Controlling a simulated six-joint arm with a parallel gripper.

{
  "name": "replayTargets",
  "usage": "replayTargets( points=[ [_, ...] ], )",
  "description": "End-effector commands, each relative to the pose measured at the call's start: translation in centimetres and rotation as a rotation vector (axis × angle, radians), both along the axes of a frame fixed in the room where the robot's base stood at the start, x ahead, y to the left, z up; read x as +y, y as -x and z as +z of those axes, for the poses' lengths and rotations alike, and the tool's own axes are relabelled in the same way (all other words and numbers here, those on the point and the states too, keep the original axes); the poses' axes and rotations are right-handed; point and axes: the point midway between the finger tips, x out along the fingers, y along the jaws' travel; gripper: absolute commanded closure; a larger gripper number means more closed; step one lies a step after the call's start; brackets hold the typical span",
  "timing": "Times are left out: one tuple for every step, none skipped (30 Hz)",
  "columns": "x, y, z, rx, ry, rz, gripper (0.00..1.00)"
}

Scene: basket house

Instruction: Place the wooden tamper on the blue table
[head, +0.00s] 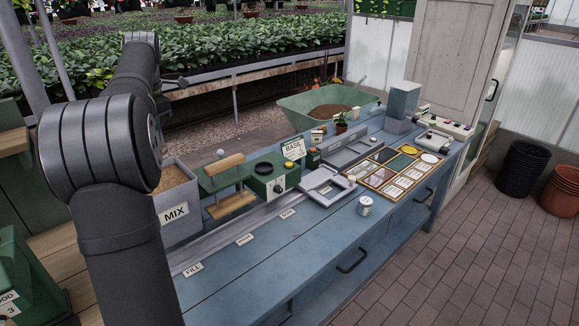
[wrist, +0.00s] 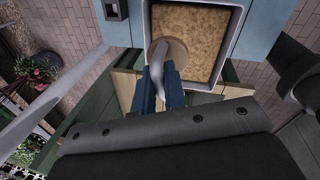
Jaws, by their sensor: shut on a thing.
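In the wrist view my gripper (wrist: 165,78) is shut on the wooden tamper (wrist: 172,48). A round tan wooden end shows beyond the fingers, with a curved grey part between them. The tamper appears over or beside the near edge of the box of tan mix (wrist: 205,35); its height is unclear. In the head view my own arm hides the gripper and the tamper. The blue table (head: 335,240) runs from the front left to the back right; its top also shows in the wrist view (wrist: 263,28).
The box labelled MIX (head: 174,213) stands at the table's left end. The table's front strip is mostly clear.

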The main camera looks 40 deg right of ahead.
Motion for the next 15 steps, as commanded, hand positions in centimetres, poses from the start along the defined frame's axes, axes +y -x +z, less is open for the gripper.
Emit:
replayTargets(
  points=[
    [-2.6,1.3,0.0,0.0,0.001,-0.045,1.0],
    [-4.0,2.0,0.1,0.0,0.0,-0.068,1.0],
    [-5.7,3.0,0.0,0.0,0.001,-0.098,1.0],
    [-7.0,3.8,0.0,0.0,0.001,-0.121,1.0],
    [-8.2,4.6,0.0,0.001,0.001,-0.144,1.0],
    [-9.8,5.7,0.0,0.001,0.001,-0.173,1.0],
    [-11.0,6.6,0.0,0.001,0.0,-0.195,1.0],
    [-12.2,7.5,0.0,0.001,0.001,-0.219,1.0],
    [-13.7,8.7,0.0,0.0,0.002,-0.248,1.0],
    [-14.8,9.7,0.0,0.0,0.002,-0.271,1.0],
    [-15.8,10.7,0.0,0.002,0.001,-0.293,1.0],
    [-17.2,12.0,-0.1,0.003,0.001,-0.323,1.0],
    [-18.3,13.1,-0.1,0.003,0.0,-0.346,1.0],
    [-19.3,14.1,-0.1,0.003,0.0,-0.368,1.0],
    [-20.6,15.6,-0.1,0.003,0.001,-0.399,1.0]
  ],
)
